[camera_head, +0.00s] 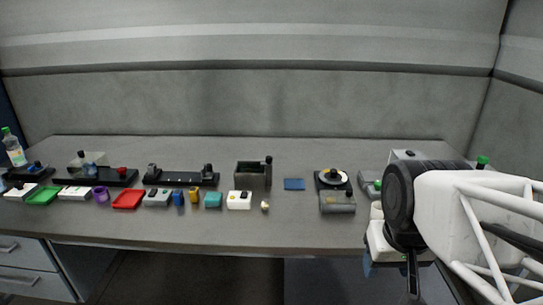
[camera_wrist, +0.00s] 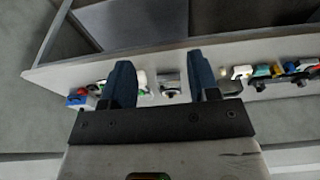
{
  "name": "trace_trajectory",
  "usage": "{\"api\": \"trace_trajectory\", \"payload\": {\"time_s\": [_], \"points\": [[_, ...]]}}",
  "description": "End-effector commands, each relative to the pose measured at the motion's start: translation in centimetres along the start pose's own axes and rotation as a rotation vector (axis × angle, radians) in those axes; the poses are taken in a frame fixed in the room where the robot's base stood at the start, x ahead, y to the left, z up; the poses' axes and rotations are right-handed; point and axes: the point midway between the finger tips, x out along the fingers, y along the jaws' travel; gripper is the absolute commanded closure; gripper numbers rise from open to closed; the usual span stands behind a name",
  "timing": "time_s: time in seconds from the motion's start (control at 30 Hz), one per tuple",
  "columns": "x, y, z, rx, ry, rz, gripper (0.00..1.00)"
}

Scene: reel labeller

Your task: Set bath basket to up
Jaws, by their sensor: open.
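The bath (camera_head: 243,176), a dark grey open box, stands mid-table in the head view. A black upright post (camera_head: 268,168) with a wider top is at its right side. I cannot make out the basket inside or its height. In the wrist view a dark shape beside the right finger looks like the bath (camera_wrist: 232,88), partly hidden. My gripper (camera_wrist: 162,78) shows two dark blue fingers, spread apart with nothing held between them. It is far right of the bath, at the table's front right. In the head view my arm mostly hides it.
A grey reel device (camera_head: 336,202) with a black and white disc stands right of the bath, a blue pad (camera_head: 294,184) between them. A white box (camera_head: 239,200) and small knob (camera_head: 265,206) lie in front. Black rails and small coloured parts fill the left. Table behind is clear.

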Motion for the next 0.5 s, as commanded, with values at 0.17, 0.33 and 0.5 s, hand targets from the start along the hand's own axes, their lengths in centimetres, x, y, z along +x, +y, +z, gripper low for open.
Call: {"api": "trace_trajectory", "payload": {"time_s": [0.17,0.33,0.5], "points": [[-0.9,-0.4,-3.7,-0.029,-0.012,-0.003,0.45],[-1.6,-0.9,-7.8,-0.061,-0.024,-0.006,0.45],[-2.1,-1.6,-12.0,-0.094,-0.037,-0.010,0.45]]}}
